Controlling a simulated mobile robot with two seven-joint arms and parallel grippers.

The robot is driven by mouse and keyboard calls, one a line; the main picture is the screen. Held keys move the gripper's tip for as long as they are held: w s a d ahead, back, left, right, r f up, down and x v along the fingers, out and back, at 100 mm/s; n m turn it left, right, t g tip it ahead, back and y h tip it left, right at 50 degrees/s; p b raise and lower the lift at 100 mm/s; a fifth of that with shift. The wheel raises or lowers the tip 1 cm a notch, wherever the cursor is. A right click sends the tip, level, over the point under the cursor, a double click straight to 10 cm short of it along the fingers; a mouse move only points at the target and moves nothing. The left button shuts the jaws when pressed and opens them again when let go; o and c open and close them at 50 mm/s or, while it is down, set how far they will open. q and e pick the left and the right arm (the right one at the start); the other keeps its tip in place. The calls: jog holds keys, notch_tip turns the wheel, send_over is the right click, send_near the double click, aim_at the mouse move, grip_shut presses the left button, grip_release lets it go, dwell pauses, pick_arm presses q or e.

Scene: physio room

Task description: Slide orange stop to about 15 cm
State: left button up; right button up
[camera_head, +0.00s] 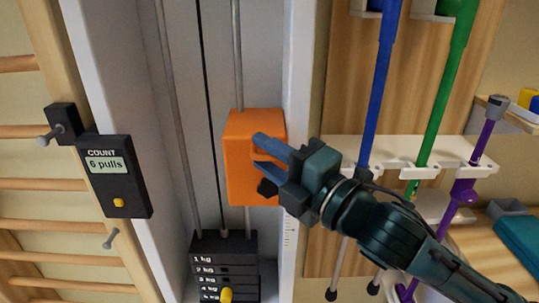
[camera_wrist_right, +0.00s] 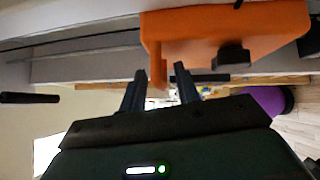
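The orange stop (camera_head: 240,165) is a block on a vertical rod of the white pulley frame, above the weight stack. It also shows in the right wrist view (camera_wrist_right: 225,28), with a black knob (camera_wrist_right: 231,56) and a small orange tab (camera_wrist_right: 157,68) sticking out. My right gripper (camera_head: 262,158) is at the stop's right side in the head view. Its two fingers are apart, and the tab lies in line with the gap between the fingertips (camera_wrist_right: 160,72). I cannot tell whether they touch it. A scale (camera_head: 290,236) is on the frame's edge; its numbers are unreadable. My left gripper is not in view.
Labelled black weights (camera_head: 208,259) with a yellow pin sit below the stop. A black counter (camera_head: 118,178) reading "6 pulls" hangs at the left. Blue (camera_head: 379,90) and green (camera_head: 447,85) poles and a white rack (camera_head: 400,150) stand right, near my right arm.

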aim_at(270, 184)
jog(key=shift+c, duration=0.5)
grip_shut()
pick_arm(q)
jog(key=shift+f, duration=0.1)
pick_arm(e)
jog(key=shift+f+b, duration=0.3)
jog(key=shift+f, duration=0.1)
notch_tip(270, 184, down, 4)
jog(key=b, duration=0.2)
jog(key=shift+f+b, duration=0.2)
jog(key=shift+b, duration=0.1)
jog(key=shift+r, duration=0.2)
jog(key=shift+o, duration=0.5)
grip_release()
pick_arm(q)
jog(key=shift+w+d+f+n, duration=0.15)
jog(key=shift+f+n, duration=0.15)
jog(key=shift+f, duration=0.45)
